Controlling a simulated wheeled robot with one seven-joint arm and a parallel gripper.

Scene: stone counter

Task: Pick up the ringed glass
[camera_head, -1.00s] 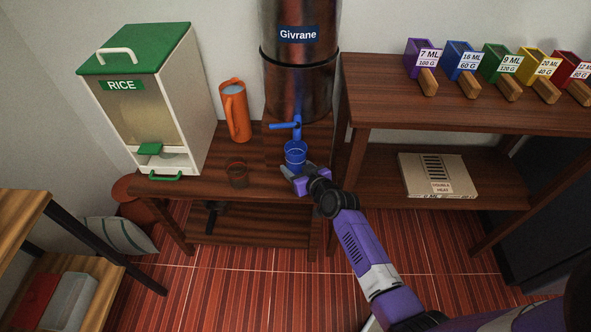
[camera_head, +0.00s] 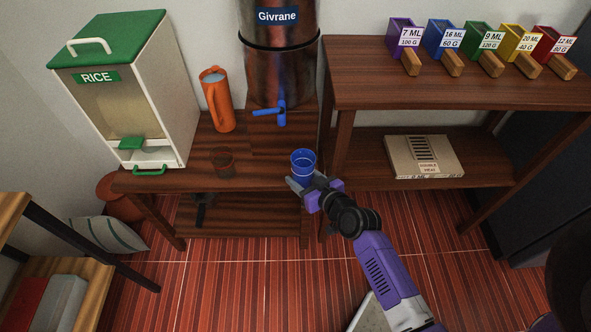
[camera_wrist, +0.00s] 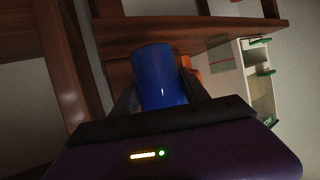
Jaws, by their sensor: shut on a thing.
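My gripper (camera_head: 304,183) is shut on a blue see-through glass (camera_head: 303,162), which is upright. The glass is at the counter's right front edge, in front of and right of the blue tap (camera_head: 281,112). In the wrist view the blue glass (camera_wrist: 159,78) stands between the two fingers of my gripper (camera_wrist: 162,92). A second, dark reddish glass (camera_head: 222,162) stands on the wooden counter (camera_head: 262,165) to the left, apart from my gripper. Rings on either glass are too small to tell.
The steel Givrane dispenser (camera_head: 280,70) stands behind the tap. An orange jug (camera_head: 217,100) and the rice bin (camera_head: 125,95) are to the left. The wooden shelf unit (camera_head: 440,92) at right holds several labelled coloured scoops. The floor in front is mostly clear.

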